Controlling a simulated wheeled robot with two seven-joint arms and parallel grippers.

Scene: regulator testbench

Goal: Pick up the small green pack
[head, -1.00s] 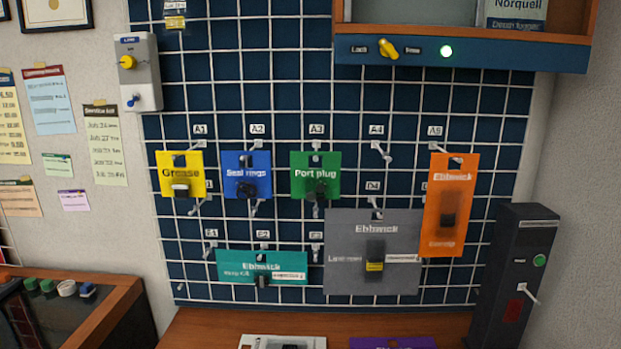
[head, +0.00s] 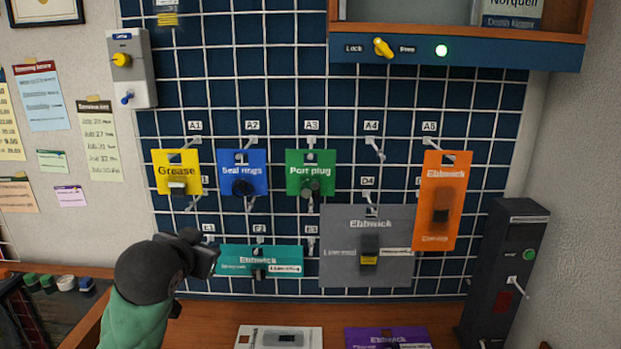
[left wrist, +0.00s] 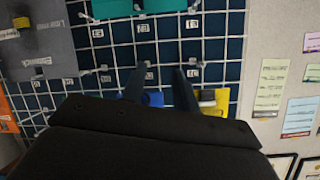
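The small green pack (head: 310,172), labelled "Port plug", hangs on a hook at A3 on the dark blue grid board in the head view. A dark clip or knob sits on its lower front. My left gripper (head: 208,252) is in the lower left of the head view, below and left of the green pack and apart from it, by the left end of the teal pack (head: 232,255). In the left wrist view its two fingers (left wrist: 160,85) are spread with nothing between them. I cannot make out the green pack there. My right gripper is not in view.
A blue "Seal rings" pack (head: 242,173) hangs left of the green one, a yellow "Grease" pack (head: 177,173) farther left. A grey pack (head: 345,275) and an orange pack (head: 440,225) hang to the right. Hook A4 (head: 375,148) is bare. White and purple (head: 360,338) packs lie on the wooden surface.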

